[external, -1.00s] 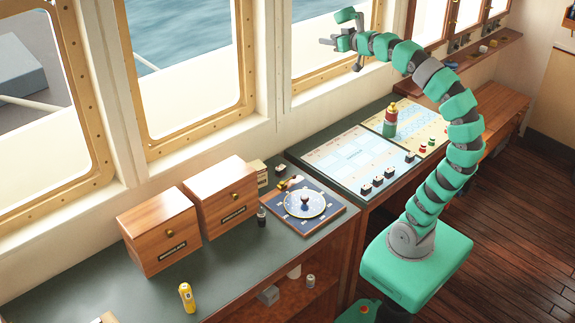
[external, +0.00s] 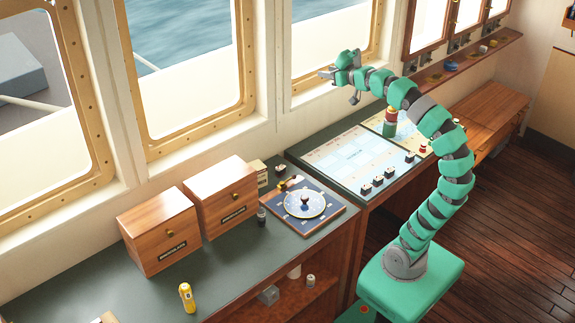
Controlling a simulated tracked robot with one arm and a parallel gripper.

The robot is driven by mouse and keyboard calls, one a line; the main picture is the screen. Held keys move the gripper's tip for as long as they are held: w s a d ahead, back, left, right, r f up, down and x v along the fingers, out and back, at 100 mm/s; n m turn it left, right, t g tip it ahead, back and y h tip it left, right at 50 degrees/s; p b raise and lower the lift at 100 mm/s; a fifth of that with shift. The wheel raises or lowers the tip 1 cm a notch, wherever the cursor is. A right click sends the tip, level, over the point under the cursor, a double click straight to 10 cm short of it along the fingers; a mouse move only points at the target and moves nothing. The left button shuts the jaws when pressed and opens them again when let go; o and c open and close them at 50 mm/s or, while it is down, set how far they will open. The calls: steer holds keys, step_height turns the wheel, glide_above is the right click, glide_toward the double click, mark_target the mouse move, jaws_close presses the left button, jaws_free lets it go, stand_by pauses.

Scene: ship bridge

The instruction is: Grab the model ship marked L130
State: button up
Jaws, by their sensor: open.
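Several small dark model ships with pale tops stand on the light chart board (external: 338,152) on the desk. One model ship (external: 366,188) is at the left of a short row along the board's front edge, and another (external: 410,157) stands at the right end. Their markings are too small to read, so I cannot tell which is L130. A similar small dark object (external: 280,169) lies on the counter near the window. My gripper (external: 340,85) is open and empty, high above the desk near the window, well apart from the ships.
Two wooden boxes (external: 157,232) stand on the counter at left. A compass-like dial board (external: 304,204) lies beside them. A yellow flashlight-like object (external: 187,297) stands at the counter's front.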

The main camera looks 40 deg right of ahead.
stand_by(0.4)
steer(key=o, duration=0.9)
steer(key=w+d+f+g, duration=0.1)
steer(key=w+d+f, duration=0.15)
steer(key=f, duration=0.25)
steer(key=w+d+f+g, duration=0.1)
steer(key=w+d+f, duration=0.15)
steer(key=f, duration=0.35)
steer(key=g+y, duration=0.2)
steer(key=y, duration=0.3)
glide_toward(282, 167)
steer(key=w, duration=0.1)
steer(key=w+f, duration=0.1)
steer(key=shift+w+a+n+b, duration=0.2)
steer(key=shift+w+n+b, duration=0.05)
steer(key=shift+n+b, duration=0.15)
steer(key=x, duration=0.4)
steer(key=shift+s+a+f, duration=0.15)
steer(key=shift+a+f, duration=0.1)
steer(key=shift+a, duration=0.2)
steer(key=shift+w+a+f, duration=0.1)
steer(key=shift+w, duration=0.3)
